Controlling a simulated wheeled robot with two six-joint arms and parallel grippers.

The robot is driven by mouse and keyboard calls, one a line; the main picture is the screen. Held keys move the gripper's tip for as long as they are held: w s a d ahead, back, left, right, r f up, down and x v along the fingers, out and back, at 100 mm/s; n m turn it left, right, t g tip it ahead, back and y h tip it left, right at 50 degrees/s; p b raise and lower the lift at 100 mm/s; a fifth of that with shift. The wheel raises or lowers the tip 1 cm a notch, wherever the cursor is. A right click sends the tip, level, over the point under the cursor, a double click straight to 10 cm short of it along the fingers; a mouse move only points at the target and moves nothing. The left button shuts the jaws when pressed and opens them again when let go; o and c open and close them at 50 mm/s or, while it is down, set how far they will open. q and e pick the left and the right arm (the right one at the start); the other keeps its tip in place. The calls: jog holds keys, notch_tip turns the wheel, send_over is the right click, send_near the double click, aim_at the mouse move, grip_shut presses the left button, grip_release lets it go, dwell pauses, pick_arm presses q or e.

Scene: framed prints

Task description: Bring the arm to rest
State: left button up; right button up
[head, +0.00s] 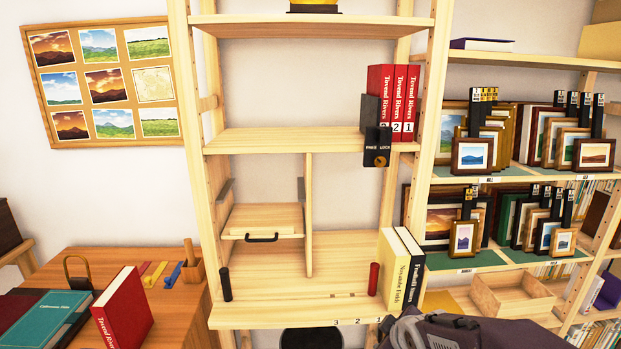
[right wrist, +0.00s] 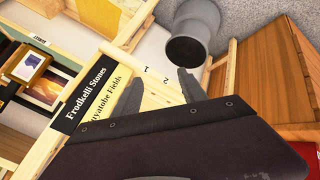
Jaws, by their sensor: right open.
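My right arm (head: 480,333) comes in at the bottom right of the head view, low in front of the lower shelf. In the right wrist view, my right gripper (right wrist: 158,92) is open, with its two fingers apart and nothing seen between them. The left finger shows close to a cream book (right wrist: 112,98) and a black-spined book (right wrist: 88,92); I cannot tell whether it touches. In the head view the cream book (head: 393,268) and the black-spined book (head: 412,262) stand at the right end of the lower shelf. My left gripper is not in view.
The wooden shelf unit (head: 270,315) has numbers on its front edge and a dark red post (head: 374,279). Red books (head: 380,92) stand above. Framed prints (head: 471,155) fill the right shelves. A desk (head: 180,310) with a red book (head: 122,308) is at left.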

jog(key=s+f+m+g, duration=0.3)
jog(key=s+f+m, duration=0.15)
jog(key=s, duration=0.35)
jog(key=s+f+m+g, duration=0.3)
jog(key=s+f+m, duration=0.15)
jog(key=s, duration=0.45)
notch_tip(320, 180, up, 16)
jog(key=p, duration=1.6)
jog(key=shift+a+g+p, duration=0.3)
jog(key=shift+a+p, duration=0.1)
jog(key=shift+a, duration=0.05)
jog(key=shift+r, duration=0.1)
